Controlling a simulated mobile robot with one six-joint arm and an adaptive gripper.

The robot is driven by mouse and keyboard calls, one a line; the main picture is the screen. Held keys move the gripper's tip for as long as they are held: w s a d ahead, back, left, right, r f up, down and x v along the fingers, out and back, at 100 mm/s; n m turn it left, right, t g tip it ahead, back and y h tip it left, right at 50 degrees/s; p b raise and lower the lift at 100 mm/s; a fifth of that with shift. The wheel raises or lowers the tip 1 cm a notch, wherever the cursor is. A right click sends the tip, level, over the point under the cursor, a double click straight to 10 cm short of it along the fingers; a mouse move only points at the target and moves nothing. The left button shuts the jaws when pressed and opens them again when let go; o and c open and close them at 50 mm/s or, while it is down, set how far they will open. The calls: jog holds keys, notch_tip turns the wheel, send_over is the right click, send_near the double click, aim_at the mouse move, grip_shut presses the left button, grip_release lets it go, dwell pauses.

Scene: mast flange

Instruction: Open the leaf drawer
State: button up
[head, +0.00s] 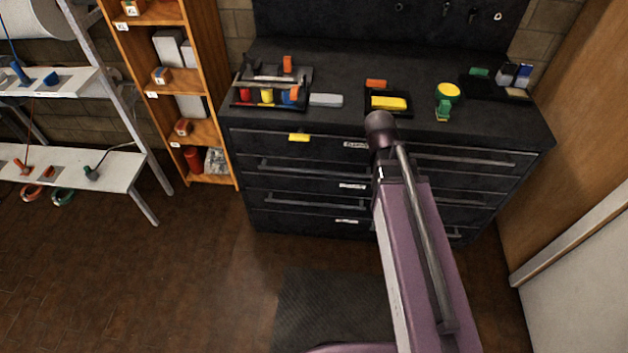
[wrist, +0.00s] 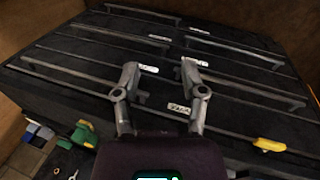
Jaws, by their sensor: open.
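A black drawer cabinet (head: 300,150) has several drawers stacked in its front, with long bar handles (head: 305,169) and small white labels (head: 352,186). The label lettering is too small to read, so I cannot tell which is the leaf drawer. All visible drawers look shut. In the wrist view, where the cabinet appears upside down, my open, empty gripper (wrist: 160,76) is in front of the drawer fronts. Its fingers lie between a left bar handle (wrist: 75,82) and a right bar handle (wrist: 250,91), near a label (wrist: 178,108). My arm hides the gripper and part of the drawers in the head view.
A yellow object (head: 299,137) sits at the cabinet's top front edge. An orange shelf (head: 215,90) stands left. The floor before the cabinet is clear, with a dark mat (head: 320,310).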

jog(key=w+a+f+n+t+h+b, duration=0.1)
jog(key=w+a+f+h+b, duration=0.15)
jog(key=f+b, duration=0.35)
jog(key=w+a+f+n+t+h+b, duration=0.1)
jog(key=w+a+f+b, duration=0.1)
jog(key=w+f+b, duration=0.4)
jog(key=n+t+h+b, duration=0.55)
jog(key=t+b, duration=0.35)
jog(key=b, duration=2.2)
send_near(313, 173)
jog(key=s+f, duration=0.1)
jog(key=s, duration=0.1)
jog(key=shift+a+t+h, duration=0.4)
jog(key=shift+a+h, duration=0.1)
jog(key=shift+a, duration=0.55)
jog(key=shift+w+d, duration=0.15)
jog(key=x, duration=1.3)
jog(key=shift+w+d, duration=0.1)
jog(key=shift+w, duration=0.1)
